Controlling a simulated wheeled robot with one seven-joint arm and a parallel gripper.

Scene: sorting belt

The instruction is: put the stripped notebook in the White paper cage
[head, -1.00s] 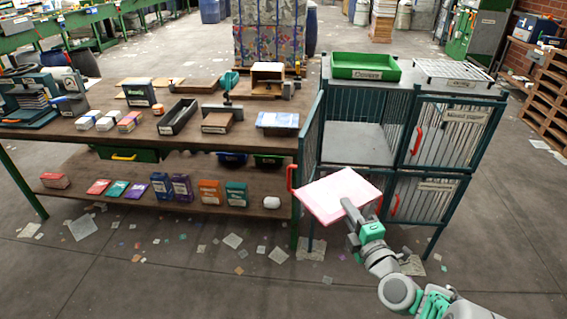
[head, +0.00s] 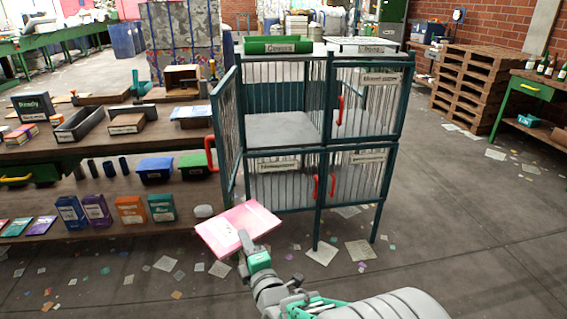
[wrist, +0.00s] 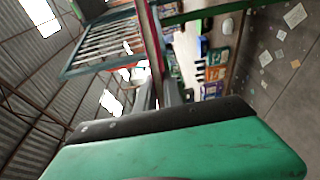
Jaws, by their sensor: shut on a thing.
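My gripper (head: 245,242) is shut on a pink notebook (head: 228,230), held flat and slightly tilted in front of and below the cages. The wrist view shows the notebook edge-on as a thin red-pink strip (wrist: 153,45) between the fingers (wrist: 160,95). The teal cage block (head: 322,150) has two rows of barred compartments. The upper left compartment (head: 280,125) is open and looks empty, its barred door (head: 228,130) swung out to the left. The other compartments have closed doors. Their labels are too small to read surely, so I cannot tell which is White paper.
A green tray (head: 276,46) and a white rack (head: 362,43) sit on the cages. A wooden workbench (head: 110,145) with boxes and tools stands left, close to the open door. Pallets (head: 480,85) stand back right. Floor right of the cages is mostly clear, with scattered paper.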

